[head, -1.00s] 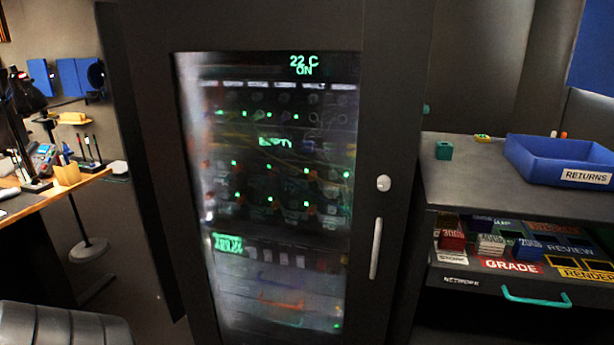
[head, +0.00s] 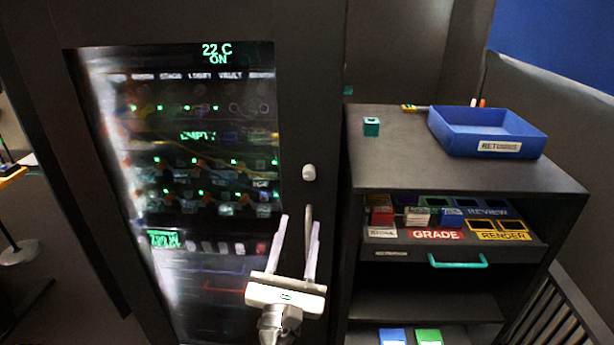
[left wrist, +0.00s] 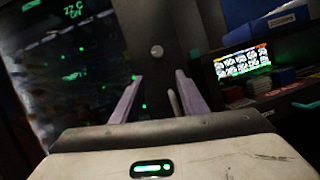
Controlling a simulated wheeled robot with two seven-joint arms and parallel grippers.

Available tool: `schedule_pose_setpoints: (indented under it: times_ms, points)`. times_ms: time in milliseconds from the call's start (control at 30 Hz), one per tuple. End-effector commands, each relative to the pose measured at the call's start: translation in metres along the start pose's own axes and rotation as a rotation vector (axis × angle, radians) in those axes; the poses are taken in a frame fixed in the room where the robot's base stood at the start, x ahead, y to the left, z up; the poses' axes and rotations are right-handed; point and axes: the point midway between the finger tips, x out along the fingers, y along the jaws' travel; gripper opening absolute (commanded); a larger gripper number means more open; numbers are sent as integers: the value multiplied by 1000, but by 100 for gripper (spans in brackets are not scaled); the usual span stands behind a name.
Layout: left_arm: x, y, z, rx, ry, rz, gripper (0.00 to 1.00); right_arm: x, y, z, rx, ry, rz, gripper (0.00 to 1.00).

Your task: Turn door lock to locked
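The door lock is a small pale knob (head: 309,172) on the right frame of the dark glass-fronted cabinet door (head: 180,150). It also shows in the left wrist view as a round knob (left wrist: 156,52) above and between my fingers. Its turn position is too small to read. A vertical grey door handle (head: 307,228) is below it, partly behind my finger. My left gripper (head: 299,222) is open and empty, pointing up below the knob and in front of the handle; in the left wrist view its fingers (left wrist: 156,84) are spread apart. My right gripper is not in view.
A dark shelf unit (head: 400,178) stands right of the cabinet, with a blue RETURNS tray (head: 487,132) and a small teal block (head: 371,127) on top. Its drawer with a teal handle (head: 457,264) holds coloured blocks. A desk edge (head: 12,178) is at far left.

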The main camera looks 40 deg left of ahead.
Motion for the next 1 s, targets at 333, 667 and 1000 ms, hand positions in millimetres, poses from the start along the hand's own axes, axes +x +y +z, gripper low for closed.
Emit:
schedule_pose_setpoints:
  times_ms: [333,667,1000]
  points:
    - [43,3,23,87,-65,15,40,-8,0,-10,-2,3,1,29]
    - [96,3,24,84,-61,12,40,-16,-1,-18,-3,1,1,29]
    - [107,3,22,82,-59,11,40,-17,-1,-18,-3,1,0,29]
